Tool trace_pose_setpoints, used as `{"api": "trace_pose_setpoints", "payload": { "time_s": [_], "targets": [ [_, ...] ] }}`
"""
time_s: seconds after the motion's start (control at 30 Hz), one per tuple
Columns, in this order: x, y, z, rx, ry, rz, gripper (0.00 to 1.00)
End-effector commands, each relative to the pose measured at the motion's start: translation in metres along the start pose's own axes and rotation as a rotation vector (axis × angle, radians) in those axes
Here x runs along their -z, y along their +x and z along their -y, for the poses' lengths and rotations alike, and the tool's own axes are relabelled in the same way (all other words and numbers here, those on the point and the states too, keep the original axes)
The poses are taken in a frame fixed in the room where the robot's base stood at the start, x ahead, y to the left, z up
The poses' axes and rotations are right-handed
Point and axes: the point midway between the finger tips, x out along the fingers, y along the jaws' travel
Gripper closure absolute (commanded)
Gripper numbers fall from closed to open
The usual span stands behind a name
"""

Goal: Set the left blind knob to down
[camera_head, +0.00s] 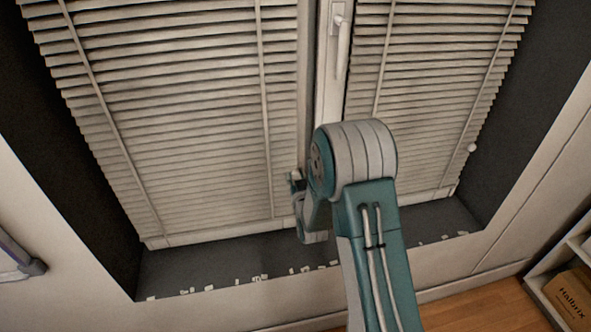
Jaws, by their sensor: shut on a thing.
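The left blind (180,130) hangs over the left window, its slats reaching down to a bottom rail just above the sill. My gripper (296,180) is at the lower right edge of this blind, beside the middle window frame. It is small in the picture and partly hidden by my own arm. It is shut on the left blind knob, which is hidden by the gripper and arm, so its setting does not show.
The right blind (430,90) is also lowered, with a small round white knob (472,148) at its right edge. A white window handle (342,45) is on the middle frame. White bits lie along the dark sill (200,268). A shelf with a cardboard box (570,297) stands lower right.

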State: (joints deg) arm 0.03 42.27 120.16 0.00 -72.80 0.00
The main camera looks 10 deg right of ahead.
Motion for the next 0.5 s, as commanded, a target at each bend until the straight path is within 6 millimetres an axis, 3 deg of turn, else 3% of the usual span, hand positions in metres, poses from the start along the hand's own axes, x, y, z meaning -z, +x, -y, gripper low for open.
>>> {"api": "trace_pose_setpoints", "payload": {
  "time_s": [0.33,0.37,0.4,0.43,0.5],
  "targets": [
    [-0.0055,-0.0005,0.0009,0.002,0.0,0.013,1.0],
    [-0.0056,-0.0006,0.0009,0.002,0.0,0.013,0.53],
    [-0.0057,-0.0007,0.0009,0.002,0.0,0.013,0.35],
    [-0.0056,-0.0007,0.0009,0.002,0.0,0.013,0.26],
    [-0.005,-0.0006,0.0007,0.002,0.0,0.011,0.26]
  ]
}}
